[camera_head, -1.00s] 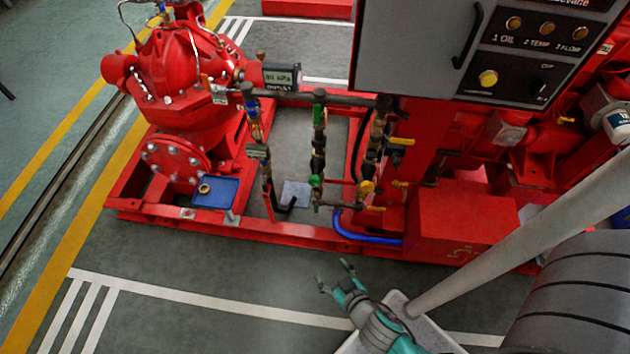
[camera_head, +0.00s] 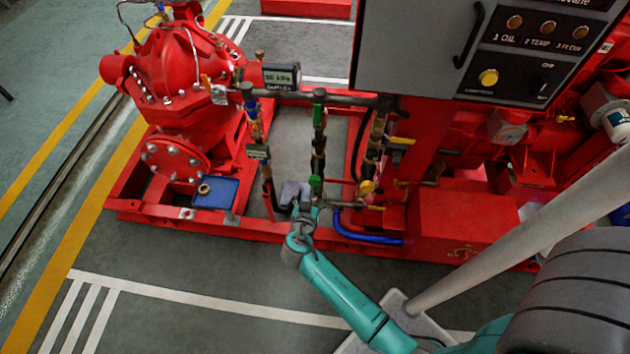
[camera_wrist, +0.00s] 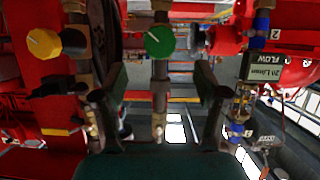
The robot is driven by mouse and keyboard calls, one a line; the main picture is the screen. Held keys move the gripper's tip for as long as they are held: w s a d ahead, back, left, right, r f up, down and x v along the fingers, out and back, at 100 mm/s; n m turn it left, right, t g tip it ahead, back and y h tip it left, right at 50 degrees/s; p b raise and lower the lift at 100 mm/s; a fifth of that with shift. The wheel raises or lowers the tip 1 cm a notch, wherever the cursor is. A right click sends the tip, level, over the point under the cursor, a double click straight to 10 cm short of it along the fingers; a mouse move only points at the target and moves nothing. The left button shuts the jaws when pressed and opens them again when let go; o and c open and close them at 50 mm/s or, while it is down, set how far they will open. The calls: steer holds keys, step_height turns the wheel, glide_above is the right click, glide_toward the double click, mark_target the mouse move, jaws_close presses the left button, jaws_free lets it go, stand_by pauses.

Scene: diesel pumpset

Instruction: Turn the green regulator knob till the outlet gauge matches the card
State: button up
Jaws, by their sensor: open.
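The green knob (camera_wrist: 160,41) with a white pointer mark sits on a vertical pipe in the wrist view. A green fitting (camera_head: 316,182), likely the same knob, shows low on the middle pipe in the head view. My gripper (camera_wrist: 161,75) is open and empty, its fingers apart on either side of that pipe. The knob appears just beyond the fingertips; I cannot tell the gap. My gripper (camera_head: 303,205) also shows in front of the pipes.
A yellow knob (camera_wrist: 43,43) is left of the green one in the wrist view. A dark label (camera_wrist: 275,72) reads "20 L/min FLOW" upside down. A blue tray (camera_head: 215,192) lies on the red frame, and a grey control cabinet (camera_head: 410,50) overhangs at right.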

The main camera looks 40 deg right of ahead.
mark_target(314, 183)
steer(key=x, duration=0.9)
steer(key=c, duration=1.1)
steer(key=shift+c, duration=0.2)
steer(key=n+g, duration=0.1)
steer(key=n+h, duration=0.1)
steer(key=n, duration=0.1)
steer(key=shift+n+g+h, duration=0.3)
steer(key=shift+g, duration=0.1)
steer(key=shift+n+g+h, duration=0.6)
steer(key=shift+n+h, duration=0.3)
steer(key=shift+n, duration=0.7)
